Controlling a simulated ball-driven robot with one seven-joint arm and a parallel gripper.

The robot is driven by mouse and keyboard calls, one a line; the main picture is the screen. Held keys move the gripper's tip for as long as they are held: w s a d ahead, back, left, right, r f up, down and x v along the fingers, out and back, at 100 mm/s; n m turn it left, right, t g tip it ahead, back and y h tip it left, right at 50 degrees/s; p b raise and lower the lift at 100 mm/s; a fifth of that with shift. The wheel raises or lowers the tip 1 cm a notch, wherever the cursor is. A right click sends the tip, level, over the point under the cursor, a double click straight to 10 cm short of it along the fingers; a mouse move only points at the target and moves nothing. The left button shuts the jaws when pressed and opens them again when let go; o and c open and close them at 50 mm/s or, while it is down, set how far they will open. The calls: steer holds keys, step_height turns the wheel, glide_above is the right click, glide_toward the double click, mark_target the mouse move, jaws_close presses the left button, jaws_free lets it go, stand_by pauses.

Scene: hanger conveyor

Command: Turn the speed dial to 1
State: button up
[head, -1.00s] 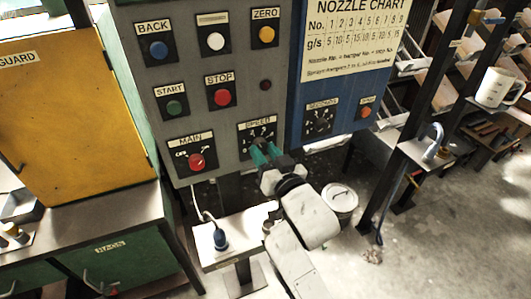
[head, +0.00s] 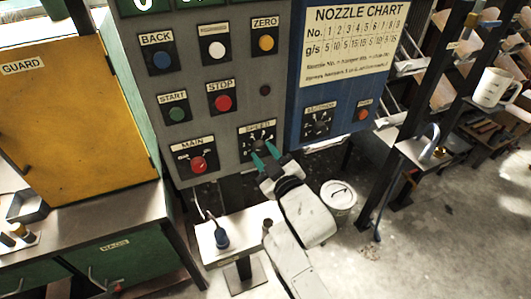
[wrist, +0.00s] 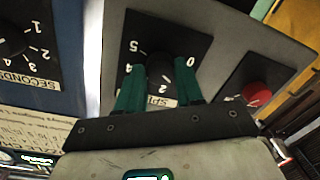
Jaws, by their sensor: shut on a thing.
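The speed dial is a black knob on a dark square plate (head: 256,137), low on the grey control panel, with a SPEED label above it. In the wrist view the dark knob (wrist: 160,66) sits between the two green fingers of my gripper (wrist: 160,80). My gripper (head: 265,153) is shut on the knob. The wrist view shows the numbers 5 at the left, 0 at the right and 2 near the knob's lower edge. The fingers hide other marks, and I cannot tell which number the knob points to.
The red MAIN switch (head: 198,164) is left of the dial. The red STOP button (head: 223,103) and green START button (head: 177,114) are above. The SECONDS dial (head: 317,123) is on the blue panel to the right. A small table (head: 240,228) stands below.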

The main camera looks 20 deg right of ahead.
steer(key=shift+n, duration=0.6)
steer(key=o, duration=1)
steer(key=shift+o, duration=0.2)
steer(key=s, duration=1)
steer(key=shift+s+d+r+b, duration=0.2)
steer(key=shift+s+b, duration=0.2)
steer(key=shift+b, duration=0.05)
